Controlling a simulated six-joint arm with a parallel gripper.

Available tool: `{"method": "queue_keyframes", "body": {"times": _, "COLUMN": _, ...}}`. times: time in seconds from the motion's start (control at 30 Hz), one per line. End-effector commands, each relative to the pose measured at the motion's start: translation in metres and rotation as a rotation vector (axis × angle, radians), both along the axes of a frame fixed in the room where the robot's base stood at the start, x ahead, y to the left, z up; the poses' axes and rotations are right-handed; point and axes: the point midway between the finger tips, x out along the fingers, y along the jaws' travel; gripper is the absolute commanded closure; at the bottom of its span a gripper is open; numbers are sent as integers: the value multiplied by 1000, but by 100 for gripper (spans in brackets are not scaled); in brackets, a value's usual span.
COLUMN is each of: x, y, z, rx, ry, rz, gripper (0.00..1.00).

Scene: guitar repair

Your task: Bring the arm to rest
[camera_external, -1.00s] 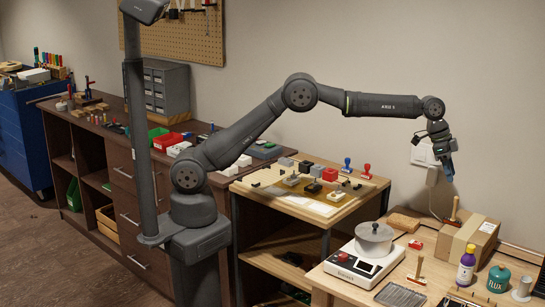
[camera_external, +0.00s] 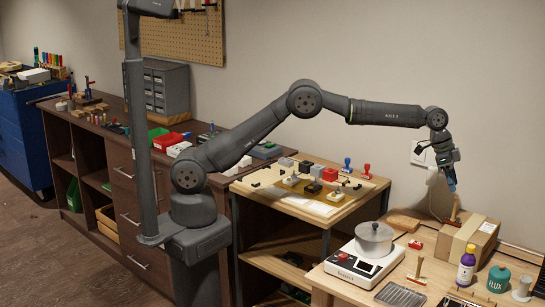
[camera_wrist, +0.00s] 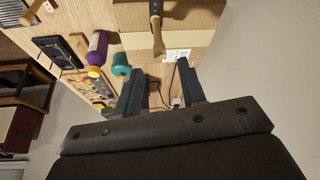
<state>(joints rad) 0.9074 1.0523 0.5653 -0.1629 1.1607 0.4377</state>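My arm is stretched out to the right over the workbench (camera_external: 330,281) in the external view. My gripper (camera_external: 452,188) hangs down at its end, in the air above the cardboard box (camera_external: 472,236) and close to the wall side. In the wrist view my gripper (camera_wrist: 160,75) has its two dark fingers apart with a clear gap. Nothing is held between them; the bench top and a dark cable show through the gap.
A purple bottle (camera_external: 466,268) and a teal flux can (camera_external: 499,279) stand in front. A raised board with small parts (camera_external: 310,205) lies further left. Open air surrounds the arm.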

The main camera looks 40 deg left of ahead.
Motion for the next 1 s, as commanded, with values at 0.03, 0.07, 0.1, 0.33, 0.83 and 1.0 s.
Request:
{"method": "queue_keyframes", "body": {"times": 0.03, "x": 1, "y": -4, "z": -11, "rx": 2, "ry": 1, "rz": 0, "gripper": 63}}
{"method": "queue_keyframes", "body": {"times": 0.07, "x": 1, "y": -6, "z": -17, "rx": 3, "ry": 2, "rz": 0, "gripper": 63}}
{"method": "queue_keyframes", "body": {"times": 0.1, "x": 2, "y": -9, "z": -24, "rx": 2, "ry": 1, "rz": 0, "gripper": 63}}
{"method": "queue_keyframes", "body": {"times": 0.33, "x": 6, "y": -25, "z": -64, "rx": 2, "ry": 1, "rz": 0, "gripper": 63}}
{"method": "queue_keyframes", "body": {"times": 0.83, "x": 7, "y": -24, "z": -22, "rx": 0, "ry": 0, "rz": 0, "gripper": 63}}
{"method": "queue_keyframes", "body": {"times": 1.0, "x": 7, "y": -24, "z": -22, "rx": 0, "ry": 0, "rz": 0, "gripper": 63}}
